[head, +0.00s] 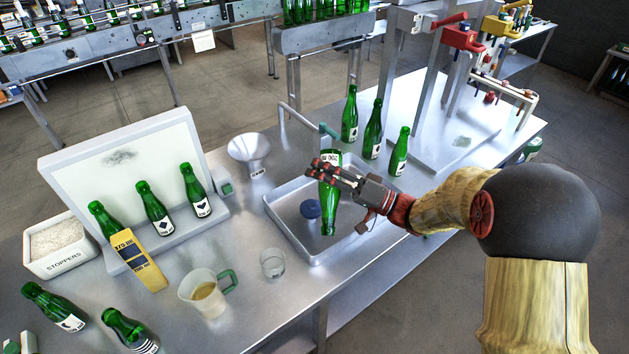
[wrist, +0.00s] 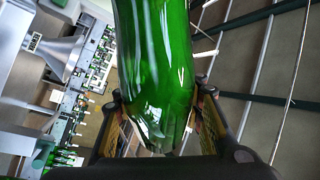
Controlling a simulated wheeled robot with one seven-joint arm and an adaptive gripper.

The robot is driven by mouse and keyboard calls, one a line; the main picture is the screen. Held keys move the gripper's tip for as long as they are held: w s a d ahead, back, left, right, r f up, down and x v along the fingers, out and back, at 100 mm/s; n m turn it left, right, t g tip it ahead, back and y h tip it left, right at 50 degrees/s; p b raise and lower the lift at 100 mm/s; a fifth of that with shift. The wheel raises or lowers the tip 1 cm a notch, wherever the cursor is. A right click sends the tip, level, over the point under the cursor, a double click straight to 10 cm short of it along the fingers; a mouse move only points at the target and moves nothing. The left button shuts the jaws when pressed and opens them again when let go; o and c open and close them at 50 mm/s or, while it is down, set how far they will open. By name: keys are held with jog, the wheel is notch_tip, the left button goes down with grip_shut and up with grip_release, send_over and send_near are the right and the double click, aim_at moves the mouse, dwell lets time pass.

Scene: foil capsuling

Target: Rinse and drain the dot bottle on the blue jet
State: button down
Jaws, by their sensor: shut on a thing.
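My gripper (head: 328,172) is shut on a green bottle (head: 328,195) and holds it neck down above the shallow metal tray (head: 345,247). The bottle's white label (head: 331,158) is near its upper end; I cannot make out a dot on it. The blue jet (head: 310,209) is a round blue piece in the tray, just left of the bottle's neck in the picture. The neck looks apart from it, though height is hard to judge. In the wrist view the green bottle (wrist: 158,70) fills the space between the two fingers.
Several green bottles (head: 372,130) stand behind the tray, near a metal spout (head: 298,117). A funnel (head: 250,148), a small glass (head: 272,263) and a measuring jug (head: 205,292) stand left of the tray.

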jog(key=shift+n+g+y+b, duration=0.6)
jog(key=shift+n+g+b, duration=0.4)
jog(key=shift+n+b, duration=1.5)
jog(key=shift+n+g+y+b, duration=0.6)
jog(key=shift+n+g+b, duration=0.4)
jog(key=shift+n+b, duration=1.5)
jog(key=shift+n+g+y+b, duration=0.6)
jog(key=shift+n+g+b, duration=0.4)
jog(key=shift+n+b, duration=1.45)
